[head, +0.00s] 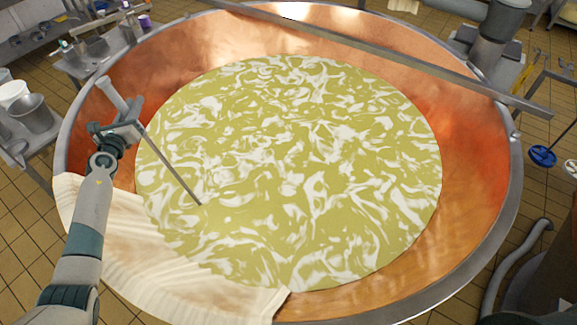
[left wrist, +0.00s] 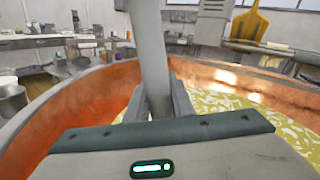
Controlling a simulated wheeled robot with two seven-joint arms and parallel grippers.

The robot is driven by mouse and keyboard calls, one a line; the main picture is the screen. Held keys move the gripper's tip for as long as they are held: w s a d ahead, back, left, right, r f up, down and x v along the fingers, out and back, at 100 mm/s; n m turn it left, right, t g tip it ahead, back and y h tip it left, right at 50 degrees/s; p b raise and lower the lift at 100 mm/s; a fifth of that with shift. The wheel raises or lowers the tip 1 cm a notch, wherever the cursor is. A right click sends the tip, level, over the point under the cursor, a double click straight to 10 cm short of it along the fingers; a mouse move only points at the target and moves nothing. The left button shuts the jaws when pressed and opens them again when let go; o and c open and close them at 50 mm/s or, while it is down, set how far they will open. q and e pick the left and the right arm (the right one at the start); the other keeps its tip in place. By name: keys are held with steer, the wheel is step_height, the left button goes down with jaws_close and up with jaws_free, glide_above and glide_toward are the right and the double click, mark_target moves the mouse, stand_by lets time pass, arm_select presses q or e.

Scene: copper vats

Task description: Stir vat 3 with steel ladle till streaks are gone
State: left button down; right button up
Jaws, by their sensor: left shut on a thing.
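A large copper vat (head: 475,150) fills the head view, holding yellow-green liquid (head: 300,170) with many white streaks and swirls across its surface. No number on the vat is legible. My left gripper (head: 130,128) is over the vat's left side, shut on the handle of the steel ladle (head: 172,165). The ladle slants down to the right, and its lower end enters the liquid near the left edge; its bowl is hidden. In the left wrist view the handle (left wrist: 153,60) stands between the fingers (left wrist: 160,100). My right gripper is not in view.
A pale cloth (head: 150,245) drapes over the vat's near left rim. A grey metal bar (head: 400,62) spans the vat's far side. Side tables with containers (head: 35,112) stand at left. Blue-wheeled valves (head: 542,156) stand at right. The liquid's middle is clear.

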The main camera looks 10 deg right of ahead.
arm_select(q)
steer(key=s+d+p, duration=0.4)
steer(key=s+p, duration=0.1)
steer(key=s, duration=0.1)
steer(key=shift+s+d, duration=0.15)
steer(key=shift+d, duration=0.25)
steer(key=shift+a, duration=0.1)
steer(key=w+a+b, duration=0.9)
steer(key=w+b, duration=0.2)
steer(key=w, duration=0.1)
steer(key=shift+b, duration=0.3)
steer(key=shift+r, duration=0.1)
stand_by(0.4)
